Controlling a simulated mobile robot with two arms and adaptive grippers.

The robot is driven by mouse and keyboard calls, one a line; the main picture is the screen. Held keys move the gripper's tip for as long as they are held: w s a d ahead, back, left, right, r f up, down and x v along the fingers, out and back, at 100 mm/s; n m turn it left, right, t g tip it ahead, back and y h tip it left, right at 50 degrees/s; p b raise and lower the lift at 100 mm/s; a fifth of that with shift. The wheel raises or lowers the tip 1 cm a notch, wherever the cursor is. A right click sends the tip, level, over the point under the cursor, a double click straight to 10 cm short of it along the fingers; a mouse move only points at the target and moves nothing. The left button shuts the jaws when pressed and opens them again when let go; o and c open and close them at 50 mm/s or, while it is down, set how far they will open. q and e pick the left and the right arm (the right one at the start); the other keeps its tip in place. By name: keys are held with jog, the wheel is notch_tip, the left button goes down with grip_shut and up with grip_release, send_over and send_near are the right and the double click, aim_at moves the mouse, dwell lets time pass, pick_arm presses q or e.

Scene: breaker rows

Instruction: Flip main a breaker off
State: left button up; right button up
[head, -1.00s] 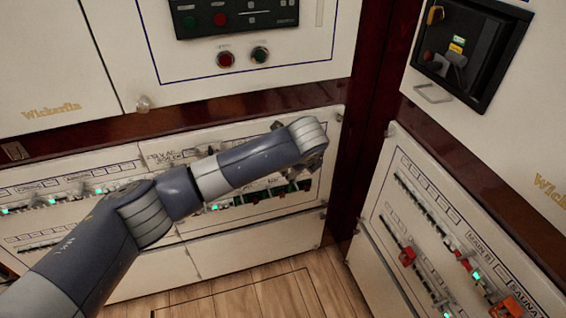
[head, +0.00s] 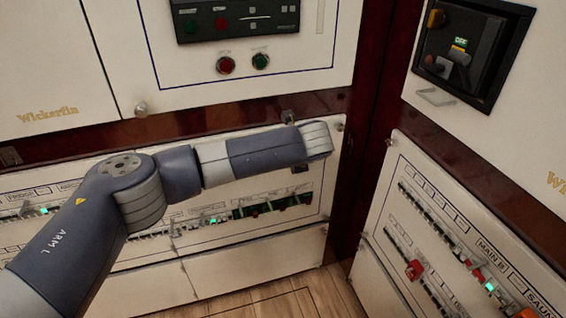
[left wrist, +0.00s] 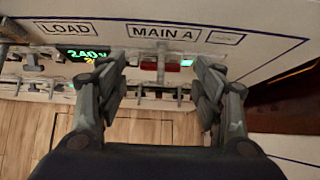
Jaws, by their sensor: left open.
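In the left wrist view the "MAIN A" label (left wrist: 163,32) is on the white panel. Under it is the main A breaker (left wrist: 173,67), with red parts, a pale upright piece between the jaws, and a green light at its right. My left gripper (left wrist: 158,92) is open, one finger on each side of the breaker in the picture, with nothing between them that it grips. Contact with the panel cannot be told. In the head view my left arm's wrist hides most of the gripper and this breaker. My right gripper is in neither view.
A green "240" display (left wrist: 85,55) sits left of the breaker, near the "LOAD" label (left wrist: 67,28). Other breaker rows (head: 270,207) run along the lower panel. A right-hand panel holds a "MAIN B" breaker (head: 478,274). Knobs and a handle (head: 435,97) stick out nearby. Wooden floor lies below.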

pick_arm(q)
jog(key=shift+x, duration=0.85)
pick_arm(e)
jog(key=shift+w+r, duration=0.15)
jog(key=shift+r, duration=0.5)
pick_arm(q)
jog(key=shift+c, duration=0.3)
jog(key=c, duration=1)
